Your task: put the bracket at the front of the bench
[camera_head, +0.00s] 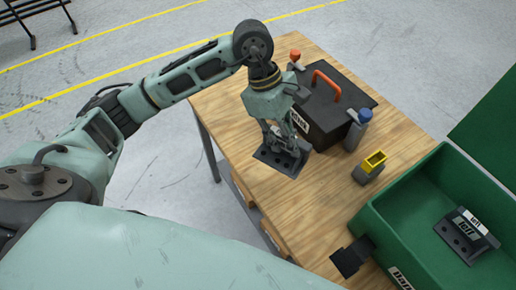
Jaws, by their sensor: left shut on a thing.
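My left gripper (286,139) points down over the wooden bench (235,120), near its left edge. It is shut on a dark bracket (280,161) with a flat plate with holes. The fingers hide part of the bracket. I cannot tell whether its plate touches the bench top. A second dark bracket (462,243) with a white label lies in the green bin (400,205) at the right. My right gripper is not in view.
A black toolbox (335,105) with an orange handle stands just behind the gripper. A blue-capped bottle (356,130) and a yellow-topped holder (368,168) stand to the right. A dark block (350,258) juts out beside the bin. Bare wood lies between the bracket and bin.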

